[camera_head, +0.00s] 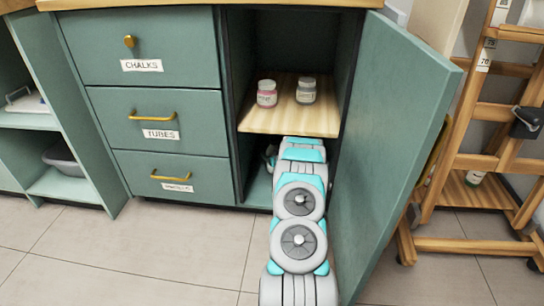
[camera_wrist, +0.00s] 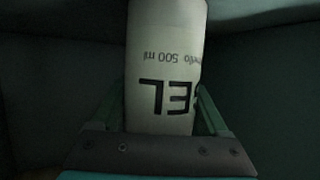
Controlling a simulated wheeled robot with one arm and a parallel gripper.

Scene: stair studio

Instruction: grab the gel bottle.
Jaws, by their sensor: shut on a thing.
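The gel bottle (camera_wrist: 165,60) is white with dark lettering that reads upside down in the wrist view, with "500 ml" above larger letters. My gripper (camera_wrist: 162,108) is shut on it, one finger on each side of its lower part in the picture. The bottle's upper end in that view is cut off by the frame. In the head view my arm reaches into the lower compartment of the open cabinet, under the wooden shelf (camera_head: 255,122). The bottle and most of the gripper are hidden there.
Two small jars, one pink (camera_head: 267,93) and one grey (camera_head: 306,90), stand on the shelf above my arm. The open cabinet door (camera_head: 395,150) is close on the right. Drawers (camera_head: 150,115) flank the left. A wooden easel (camera_head: 480,150) stands at far right.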

